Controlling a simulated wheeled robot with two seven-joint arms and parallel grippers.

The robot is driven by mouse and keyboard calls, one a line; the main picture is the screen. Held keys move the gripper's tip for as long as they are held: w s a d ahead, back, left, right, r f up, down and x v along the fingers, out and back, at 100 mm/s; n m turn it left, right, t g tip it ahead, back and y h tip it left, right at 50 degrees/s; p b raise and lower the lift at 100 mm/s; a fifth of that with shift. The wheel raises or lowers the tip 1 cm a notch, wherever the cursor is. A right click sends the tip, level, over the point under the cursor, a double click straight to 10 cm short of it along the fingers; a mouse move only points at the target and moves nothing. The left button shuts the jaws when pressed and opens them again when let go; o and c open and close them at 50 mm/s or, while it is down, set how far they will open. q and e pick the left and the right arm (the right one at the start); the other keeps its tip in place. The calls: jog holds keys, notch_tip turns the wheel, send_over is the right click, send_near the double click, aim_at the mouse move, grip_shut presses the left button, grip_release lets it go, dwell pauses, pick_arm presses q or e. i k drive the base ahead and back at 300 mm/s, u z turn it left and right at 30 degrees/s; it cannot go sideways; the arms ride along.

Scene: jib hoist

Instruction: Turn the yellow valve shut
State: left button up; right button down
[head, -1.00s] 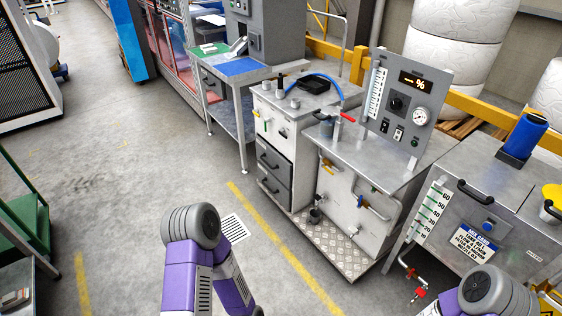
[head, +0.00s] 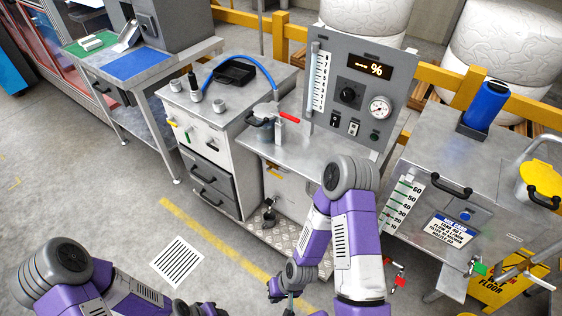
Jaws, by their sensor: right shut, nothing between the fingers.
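A yellow lever valve (head: 273,174) shows on the front of the middle cabinet, just left of my right arm. Another small yellow handle (head: 172,124) is on the front of the left cabinet. I cannot tell which is the task's valve. My right gripper (head: 287,297) is small and dark at the bottom middle, shut and empty, well below both and apart from them. My right arm hides much of the middle cabinet's front. Dark end parts of my left arm (head: 195,309) show at the bottom edge; its fingers are unclear.
A red-handled valve (head: 289,117) stands on the middle cabinet's top, before a grey gauge panel (head: 355,92). A metal tank (head: 400,190) is to the right. Checker-plate base (head: 262,232) runs below the cabinets. Open floor (head: 100,190) lies to the left.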

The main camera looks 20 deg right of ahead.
aim_at(276, 175)
jog(key=z, duration=0.75)
jog(key=i, duration=0.9)
jog(key=z, duration=1)
